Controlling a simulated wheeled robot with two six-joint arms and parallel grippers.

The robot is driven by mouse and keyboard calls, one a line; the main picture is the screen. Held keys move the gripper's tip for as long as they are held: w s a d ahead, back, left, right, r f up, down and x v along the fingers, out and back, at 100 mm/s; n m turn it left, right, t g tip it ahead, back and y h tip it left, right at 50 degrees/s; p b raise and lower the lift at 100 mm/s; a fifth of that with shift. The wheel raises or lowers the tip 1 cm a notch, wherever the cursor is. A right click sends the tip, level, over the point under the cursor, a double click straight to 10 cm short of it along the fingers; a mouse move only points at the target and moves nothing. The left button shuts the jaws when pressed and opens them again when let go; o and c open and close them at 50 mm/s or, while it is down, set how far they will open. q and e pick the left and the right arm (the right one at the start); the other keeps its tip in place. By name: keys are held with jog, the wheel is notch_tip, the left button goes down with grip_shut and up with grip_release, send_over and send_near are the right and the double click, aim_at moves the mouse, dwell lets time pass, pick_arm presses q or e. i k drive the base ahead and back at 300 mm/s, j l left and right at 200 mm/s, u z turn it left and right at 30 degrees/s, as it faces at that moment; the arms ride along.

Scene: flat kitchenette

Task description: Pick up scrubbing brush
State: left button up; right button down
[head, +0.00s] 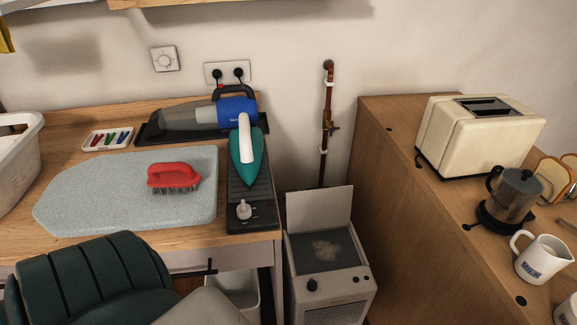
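The scrubbing brush (172,178) has a red handle and dark bristles. It lies bristles down on a pale grey ironing pad (95,195) on the wooden counter at the left of the head view. Its handle arches up, with an opening beneath it. Nothing touches or covers the brush. Neither my left nor my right gripper shows in the head view.
A teal iron (245,158) on a dark base and a blue handheld vacuum (200,114) stand right of and behind the brush. A white basket (18,158) is at far left. A dark green chair back (85,278) stands before the counter. A heater (325,262) is right.

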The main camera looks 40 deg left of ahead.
aim_at(172, 175)
jog(key=u, duration=1.05)
